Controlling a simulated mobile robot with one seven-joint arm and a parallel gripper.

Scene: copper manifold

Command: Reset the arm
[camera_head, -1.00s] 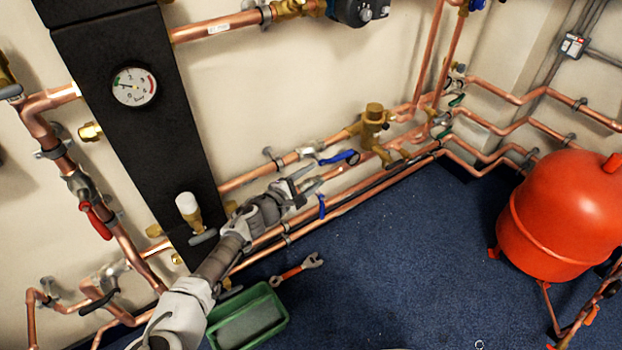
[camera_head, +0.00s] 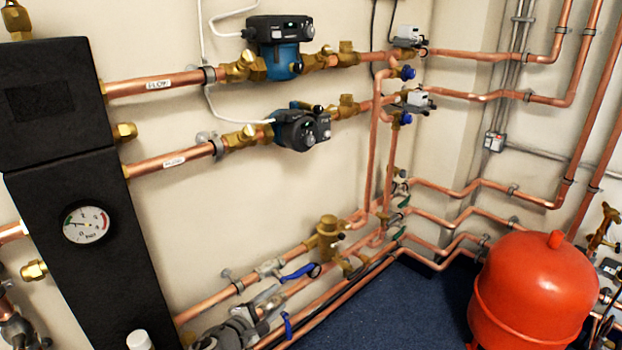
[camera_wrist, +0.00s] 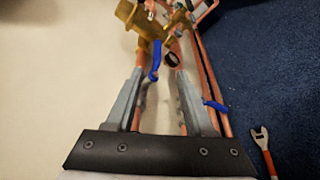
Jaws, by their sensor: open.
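My gripper (camera_wrist: 158,92) is open in the wrist view, with its two grey fingers apart and nothing held between them. Beyond the fingertips are a blue-handled valve (camera_wrist: 155,60), copper pipes and a brass fitting (camera_wrist: 130,14). In the head view my gripper (camera_head: 268,300) shows low at the bottom, in front of the lower copper pipes (camera_head: 205,300). The blue valve lever (camera_head: 300,271) is just beyond and to the right of it. Most of my arm is below the head picture. I cannot tell whether the fingers touch the pipes.
A red tank (camera_head: 535,290) stands on the blue floor (camera_head: 425,300) at right. A black panel with a gauge (camera_head: 86,225) is at left. Two pumps (camera_head: 280,50) sit on the upper pipes. A wrench (camera_wrist: 262,142) lies on the floor in the wrist view.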

